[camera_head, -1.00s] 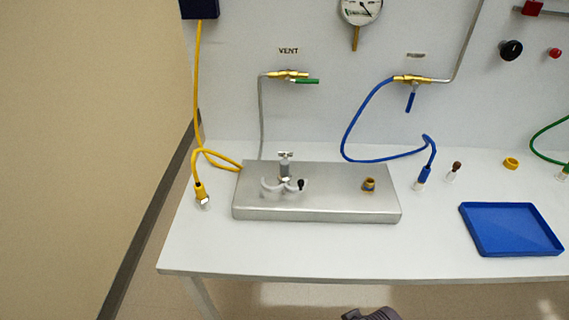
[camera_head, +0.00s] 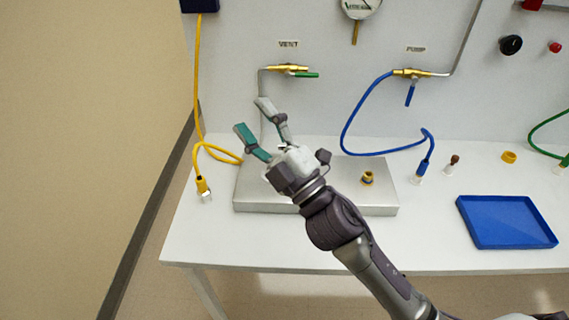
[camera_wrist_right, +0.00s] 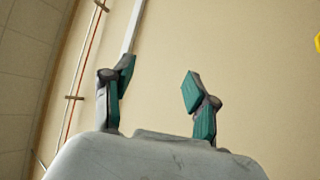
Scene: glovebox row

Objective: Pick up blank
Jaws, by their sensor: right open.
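No part is labelled as the blank, and I cannot tell for sure which one it is. Candidates in the head view are a small brown-topped piece (camera_head: 454,161) standing on the bench and a brass-coloured fitting (camera_head: 367,178) on the steel block (camera_head: 340,200). My right gripper (camera_head: 254,118) is open and empty above the block's left part, fingers pointing up and left. My left gripper is not in view.
A yellow ring (camera_head: 509,157) and a blue tray (camera_head: 508,240) are farther right. The VENT valve (camera_head: 288,69) is on the panel behind. Bench front is clear.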

